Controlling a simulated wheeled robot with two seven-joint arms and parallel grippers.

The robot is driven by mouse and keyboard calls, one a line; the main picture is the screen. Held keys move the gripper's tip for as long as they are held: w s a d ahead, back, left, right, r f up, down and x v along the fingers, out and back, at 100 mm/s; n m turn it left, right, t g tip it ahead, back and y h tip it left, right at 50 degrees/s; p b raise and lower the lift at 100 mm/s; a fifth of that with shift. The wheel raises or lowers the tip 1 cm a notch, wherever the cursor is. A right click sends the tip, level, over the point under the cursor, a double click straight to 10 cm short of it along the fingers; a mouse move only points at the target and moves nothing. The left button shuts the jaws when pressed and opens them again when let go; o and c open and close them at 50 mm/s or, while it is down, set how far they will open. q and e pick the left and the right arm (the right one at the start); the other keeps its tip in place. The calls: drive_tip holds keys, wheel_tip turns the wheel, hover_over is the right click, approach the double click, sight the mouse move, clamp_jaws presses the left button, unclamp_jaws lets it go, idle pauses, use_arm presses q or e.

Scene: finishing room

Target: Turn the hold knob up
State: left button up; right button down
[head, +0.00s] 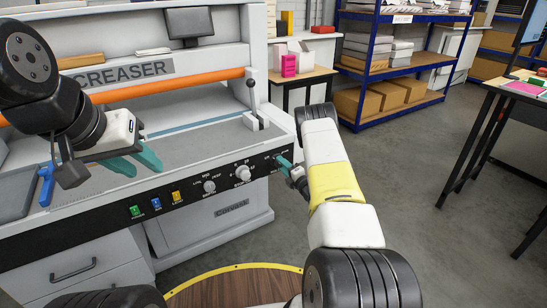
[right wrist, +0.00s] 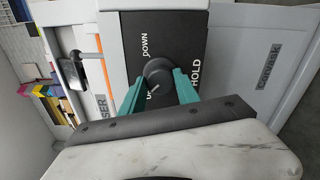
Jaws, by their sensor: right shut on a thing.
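The hold knob (right wrist: 158,72) is a dark round knob on the black panel, beside the word HOLD in the right wrist view. DOWN is printed on one side of it and a partly hidden label beginning with U on the other. My right gripper (right wrist: 160,88) is shut on the knob, one teal finger on each side. In the head view my right gripper (head: 283,162) is at the panel's right end and hides the knob. My left gripper (head: 147,167) is open and empty above the creaser's bed.
The creaser's front panel (head: 105,228) carries green, blue and yellow switches and two other knobs (head: 209,187) left of my right gripper. A lever (head: 251,95) stands above the panel's right end. Shelves (head: 395,70) and tables stand behind, with open floor at right.

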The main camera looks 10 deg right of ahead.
drive_tip(key=shift+n, duration=1.5)
drive_tip(key=c, duration=0.9)
unclamp_jaws()
drive_tip(key=v, duration=0.8)
